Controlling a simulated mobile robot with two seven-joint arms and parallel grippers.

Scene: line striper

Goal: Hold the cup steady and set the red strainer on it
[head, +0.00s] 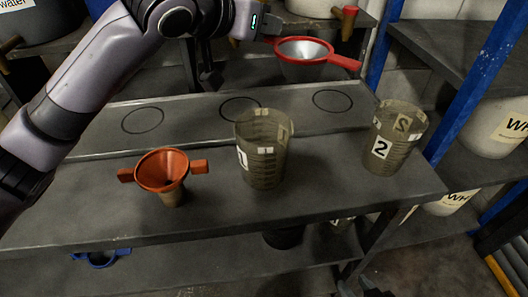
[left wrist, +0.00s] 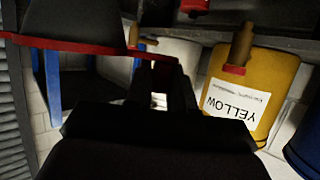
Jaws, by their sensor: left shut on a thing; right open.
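The red strainer (head: 345,62), with a red rim and grey bowl, is in the air over the back of the bench. My left gripper (head: 270,37) is shut on its left handle. In the left wrist view its dark bowl and red rim (left wrist: 75,46) lie at upper left, beside the gripper fingers (left wrist: 165,85). Cup 1 (head: 262,160), translucent and brownish, stands upright at the middle of the bench. Cup 2 (head: 395,138) stands at the right end. The strainer is apart from both. My right gripper (head: 373,288) shows only as a dark tip at the bottom edge, away from the cups.
An orange funnel (head: 162,168) with two side tabs stands left of cup 1. The raised back ledge (head: 190,118) has several drawn circles and is clear. A blue post (head: 485,80) rises at the right. A yellow labelled bucket (left wrist: 258,75) shows in the left wrist view.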

